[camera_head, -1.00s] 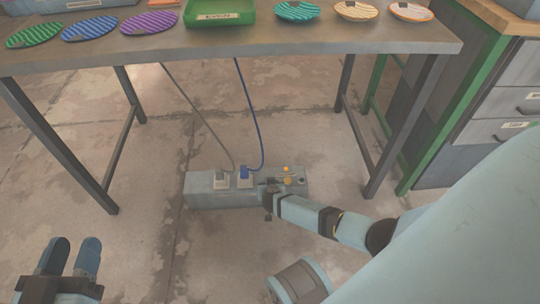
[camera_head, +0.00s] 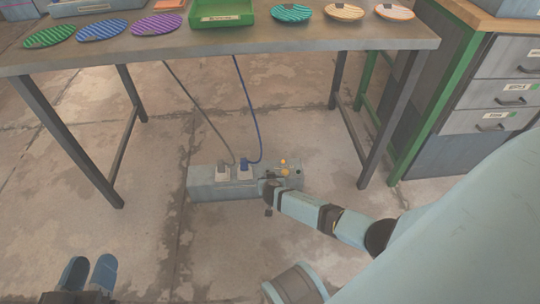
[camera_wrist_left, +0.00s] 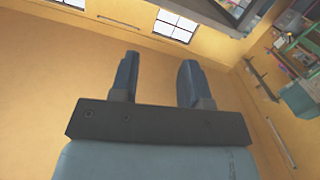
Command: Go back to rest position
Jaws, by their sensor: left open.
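My left gripper (camera_head: 90,268) is at the lower left edge of the head view, with its two blue fingers apart and nothing between them. In the left wrist view the same gripper (camera_wrist_left: 156,78) is open and empty, with a yellow wall and windows behind it. My right gripper (camera_head: 269,189) is at the front right part of a grey power box (camera_head: 208,190) on the floor. Its fingers are small and partly hidden, so I cannot tell how they stand or whether they touch the box.
A worktable (camera_head: 285,38) stands above the box, with striped plates (camera_head: 157,24) and a green tray (camera_head: 222,22) on it. A grey cable (camera_head: 197,105) and a blue cable (camera_head: 246,95) run down to the box. A drawer cabinet (camera_head: 480,95) stands right. The left floor is clear.

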